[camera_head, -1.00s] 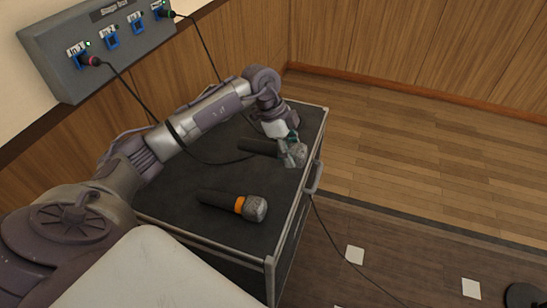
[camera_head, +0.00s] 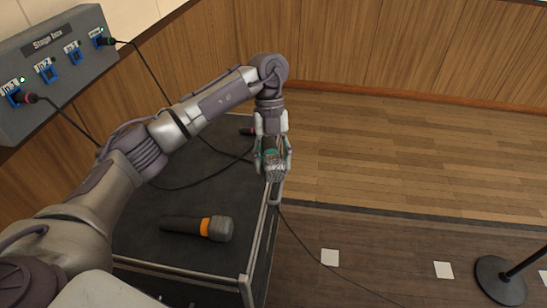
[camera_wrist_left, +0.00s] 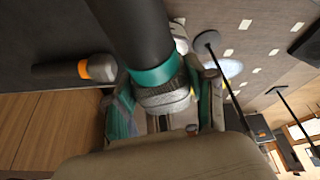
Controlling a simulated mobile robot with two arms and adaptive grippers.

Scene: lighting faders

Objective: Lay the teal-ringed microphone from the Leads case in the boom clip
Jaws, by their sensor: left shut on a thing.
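My left gripper (camera_head: 271,160) is shut on the teal-ringed microphone (camera_head: 275,170). It holds the microphone above the right edge of the black case (camera_head: 140,245), with the mesh head toward the camera. In the left wrist view the microphone's dark body (camera_wrist_left: 132,30), teal ring and mesh head fill the middle between the fingers. A microphone with an orange ring (camera_head: 200,227) lies on the case top. The boom clip is not visible. My right gripper is not in view.
A grey stage box (camera_head: 52,70) with plugged cables hangs on the wall at upper left. A round black stand base (camera_head: 500,281) with a pole stands on the floor at lower right. White squares (camera_head: 330,257) mark the floor. Cables trail over the case and floor.

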